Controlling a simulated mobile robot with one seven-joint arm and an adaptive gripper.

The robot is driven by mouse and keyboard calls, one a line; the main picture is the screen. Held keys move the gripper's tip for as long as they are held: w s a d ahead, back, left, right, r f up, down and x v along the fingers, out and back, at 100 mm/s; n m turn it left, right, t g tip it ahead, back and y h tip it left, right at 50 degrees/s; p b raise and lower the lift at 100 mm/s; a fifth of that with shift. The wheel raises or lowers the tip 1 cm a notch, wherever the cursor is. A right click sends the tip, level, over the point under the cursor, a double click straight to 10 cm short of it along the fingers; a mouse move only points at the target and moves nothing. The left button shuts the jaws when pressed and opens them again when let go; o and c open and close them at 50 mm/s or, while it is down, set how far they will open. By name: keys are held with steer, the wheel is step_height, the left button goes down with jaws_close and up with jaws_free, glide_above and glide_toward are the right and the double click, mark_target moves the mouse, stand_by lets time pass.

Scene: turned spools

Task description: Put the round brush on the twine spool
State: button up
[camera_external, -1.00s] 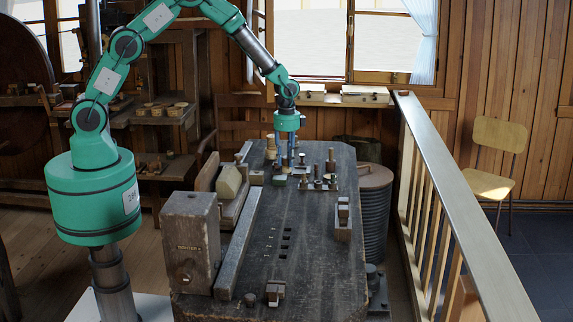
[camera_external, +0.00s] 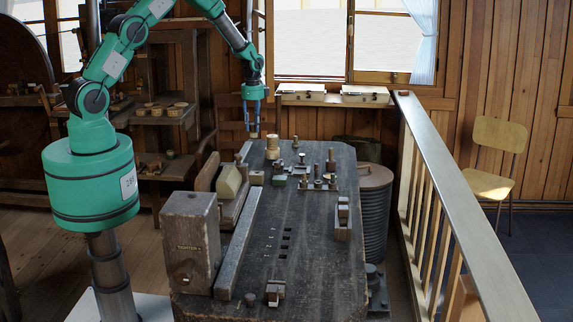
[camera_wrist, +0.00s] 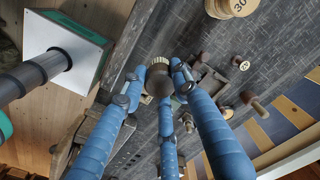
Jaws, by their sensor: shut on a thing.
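My gripper (camera_external: 254,126) has blue fingers. They are shut on a small brown, rounded piece, which I take for the round brush (camera_wrist: 160,83). A large tan turned spool (camera_external: 272,148), likely the twine spool, stands upright at the bench's far end, just right of and below my gripper in the picture. In the wrist view a round tan top marked 30 (camera_wrist: 230,6), probably this spool, is at the upper right, apart from my fingers.
The dark workbench (camera_external: 300,215) carries several small turned pieces on a rack (camera_external: 318,186) right of the spool. A grey box (camera_external: 191,240) and a long rail (camera_external: 240,245) line the left side. The near middle is mostly clear.

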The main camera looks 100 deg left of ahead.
steer(key=s+a, duration=0.3)
steer(key=shift+s+a+r, duration=0.25)
steer(key=shift+s, duration=0.05)
steer(key=shift+p, duration=0.3)
steer(key=p, duration=0.2)
glide_above(272, 136)
steer(key=shift+a+f, duration=0.1)
steer(key=shift+f, duration=0.7)
steer(key=shift+f+p, duration=0.65)
steer(key=shift+f, duration=1.05)
steer(key=shift+f, duration=0.15)
